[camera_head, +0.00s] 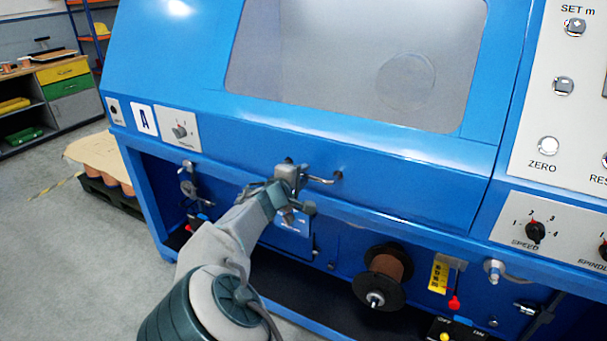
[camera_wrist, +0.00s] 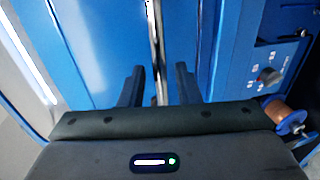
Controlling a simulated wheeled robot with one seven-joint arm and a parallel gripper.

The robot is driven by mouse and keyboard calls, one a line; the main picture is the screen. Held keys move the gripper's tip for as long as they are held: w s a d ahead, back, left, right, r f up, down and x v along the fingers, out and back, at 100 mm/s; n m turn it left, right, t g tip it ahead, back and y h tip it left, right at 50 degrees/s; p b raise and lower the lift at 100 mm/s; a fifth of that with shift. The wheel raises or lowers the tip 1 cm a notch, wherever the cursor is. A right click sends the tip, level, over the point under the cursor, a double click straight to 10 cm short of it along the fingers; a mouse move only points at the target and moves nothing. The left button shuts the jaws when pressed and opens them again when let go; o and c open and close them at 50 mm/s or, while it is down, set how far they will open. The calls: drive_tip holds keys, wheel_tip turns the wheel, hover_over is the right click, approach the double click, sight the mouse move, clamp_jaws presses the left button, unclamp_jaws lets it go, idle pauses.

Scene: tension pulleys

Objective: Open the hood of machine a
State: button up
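Machine A is the blue machine with a white "A" label (camera_head: 144,119). Its hood (camera_head: 330,125) is closed, a blue cover with a grey window (camera_head: 355,60). A thin metal handle (camera_head: 322,181) is on the hood's lower front edge, partly hidden by my gripper (camera_head: 290,190). In the wrist view, the two dark fingers of my gripper (camera_wrist: 159,85) stand apart, with a narrow metal bar (camera_wrist: 156,40) showing in the gap between them. The fingers do not appear closed on it. I cannot tell how deep the bar sits between them.
Below the hood are a brown spool (camera_head: 388,268), a yellow tag (camera_head: 439,275) and a red-tipped lever (camera_head: 454,302). A control panel (camera_head: 560,130) with knobs is at the right. A pallet with copper-coloured rolls (camera_head: 105,180) and a cabinet (camera_head: 65,90) stand at the left. Floor is clear at lower left.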

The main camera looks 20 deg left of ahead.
drive_tip(key=shift+w+f, duration=0.15)
drive_tip(key=shift+w, duration=0.4)
